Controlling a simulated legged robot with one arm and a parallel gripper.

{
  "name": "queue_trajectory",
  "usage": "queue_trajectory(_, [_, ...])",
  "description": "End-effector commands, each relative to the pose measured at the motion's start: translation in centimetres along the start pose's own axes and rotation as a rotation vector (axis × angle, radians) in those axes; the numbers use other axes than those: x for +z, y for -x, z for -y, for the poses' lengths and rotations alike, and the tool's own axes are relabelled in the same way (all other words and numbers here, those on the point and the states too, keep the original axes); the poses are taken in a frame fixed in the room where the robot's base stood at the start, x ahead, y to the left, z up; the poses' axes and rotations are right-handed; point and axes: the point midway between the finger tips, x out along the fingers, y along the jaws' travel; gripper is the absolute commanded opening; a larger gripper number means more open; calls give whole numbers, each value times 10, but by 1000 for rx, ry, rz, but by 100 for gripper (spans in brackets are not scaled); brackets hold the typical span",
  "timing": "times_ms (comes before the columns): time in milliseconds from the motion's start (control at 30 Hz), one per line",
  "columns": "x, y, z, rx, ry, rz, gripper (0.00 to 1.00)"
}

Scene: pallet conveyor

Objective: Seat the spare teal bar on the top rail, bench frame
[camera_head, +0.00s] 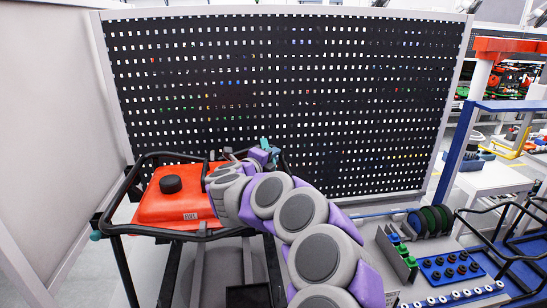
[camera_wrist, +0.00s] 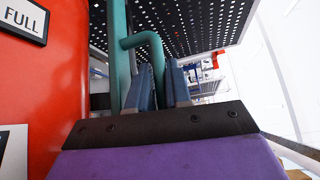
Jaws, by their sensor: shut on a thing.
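My gripper (camera_wrist: 163,88) is shut on a bent teal bar (camera_wrist: 158,60), whose end passes between the blue-grey fingers. A straight teal length (camera_wrist: 117,45) stands upright just left of the fingers; I cannot tell whether it is the same piece. In the head view a small teal part (camera_head: 265,143) shows at my gripper (camera_head: 262,153), by the far right corner of a black tubular frame (camera_head: 137,163). My arm hides much of the frame's right side. Whether the teal bar touches a rail cannot be told.
A red can (camera_head: 165,208) with a black cap sits inside the frame; in the wrist view its red wall (camera_wrist: 50,85), labelled FULL, is close on the left. A black perforated panel (camera_head: 300,90) stands behind. A workbench with a blue tray (camera_head: 452,268) and spools (camera_head: 430,219) is at right.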

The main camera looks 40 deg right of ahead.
Motion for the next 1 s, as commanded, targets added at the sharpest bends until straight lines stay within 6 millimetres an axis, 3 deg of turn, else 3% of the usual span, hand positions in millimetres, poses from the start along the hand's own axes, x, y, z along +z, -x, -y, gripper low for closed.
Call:
queue_trajectory(167, [0, 1, 1, -1, 0, 3, 0])
queue_trajectory(200, [0, 0, 1, 0, -1, 3, 20])
queue_trajectory(500, [-2, -5, 0, 4, -2, 2, 48])
queue_trajectory(833, [-1, -2, -1, 5, -1, 1, 48])
queue_trajectory(1000, [0, 11, -2, 7, 0, 5, 48])
